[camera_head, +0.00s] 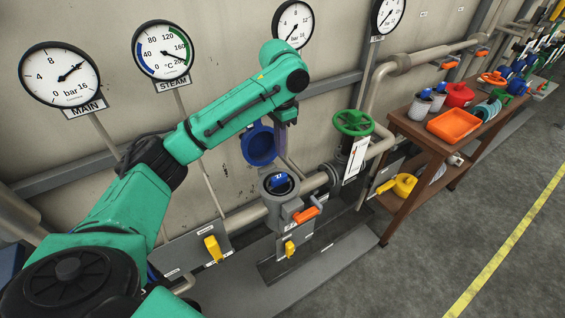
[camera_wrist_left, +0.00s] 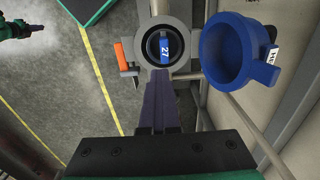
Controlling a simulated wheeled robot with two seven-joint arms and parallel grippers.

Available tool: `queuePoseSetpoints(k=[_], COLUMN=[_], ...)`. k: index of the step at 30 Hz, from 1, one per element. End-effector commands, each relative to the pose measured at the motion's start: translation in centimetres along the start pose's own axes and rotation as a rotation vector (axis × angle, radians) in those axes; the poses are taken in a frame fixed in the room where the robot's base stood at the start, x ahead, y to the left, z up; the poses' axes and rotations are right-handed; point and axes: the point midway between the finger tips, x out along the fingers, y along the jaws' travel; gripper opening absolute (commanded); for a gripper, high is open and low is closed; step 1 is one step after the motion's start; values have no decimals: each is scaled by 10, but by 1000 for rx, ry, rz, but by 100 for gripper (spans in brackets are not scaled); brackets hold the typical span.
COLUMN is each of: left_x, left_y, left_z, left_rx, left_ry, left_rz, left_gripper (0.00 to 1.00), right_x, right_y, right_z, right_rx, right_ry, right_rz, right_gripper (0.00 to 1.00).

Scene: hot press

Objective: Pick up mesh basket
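The mesh basket (camera_wrist_left: 164,47) sits in the round grey strainer housing (camera_head: 270,211); only its dark top and a blue handle tagged 27 show, and the mesh is hidden. The basket top also shows in the head view (camera_head: 279,183). The housing's blue lid (camera_head: 259,145) hangs open beside it. My left gripper (camera_head: 284,143) points down above the housing, apart from the basket. In the left wrist view its fingers (camera_wrist_left: 160,78) overlap in one dark shape just below the handle, so the gap between them is hidden. A small part of my right arm, with its gripper (camera_wrist_left: 38,28), shows at the upper left.
An orange handle (camera_head: 307,211) sticks out beside the housing. Yellow handles (camera_head: 213,248) sit lower down. A green handwheel (camera_head: 354,122) and pipes stand to the right. A brown table (camera_head: 412,130) holds an orange tray (camera_head: 454,125). Floor beyond is clear.

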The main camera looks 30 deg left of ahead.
Motion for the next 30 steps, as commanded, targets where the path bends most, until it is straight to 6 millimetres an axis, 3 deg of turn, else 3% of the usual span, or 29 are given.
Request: queuePoseSetpoints(k=[3,6,15,17,21,22,30], left_x=[-24,-32,-34,-34,-34,-34,-34], left_y=[-1,-1,0,0,0,0,0], left_z=[0,0,-1,-1,-1,-1,-1], left_rx=[0,0,0,0,0,0,0], left_ry=[2,1,1,2,2,2,2], left_rz=[-3,-2,0,0,0,0,0], left_gripper=[0,0,0,20,74,80,80], right_x=[-9,-11,-11,-11,-11,-11,-11], right_y=[-1,-1,-3,-3,-3,-3,-2], right_z=[2,2,0,0,0,0,-1], right_rx=[0,0,2,2,2,2,2], right_ry=[-5,-5,-2,-2,-2,-2,-1], right_rz=[-1,-1,-4,-4,-4,-4,-4], right_gripper=[0,0,0,0,0,0,0])
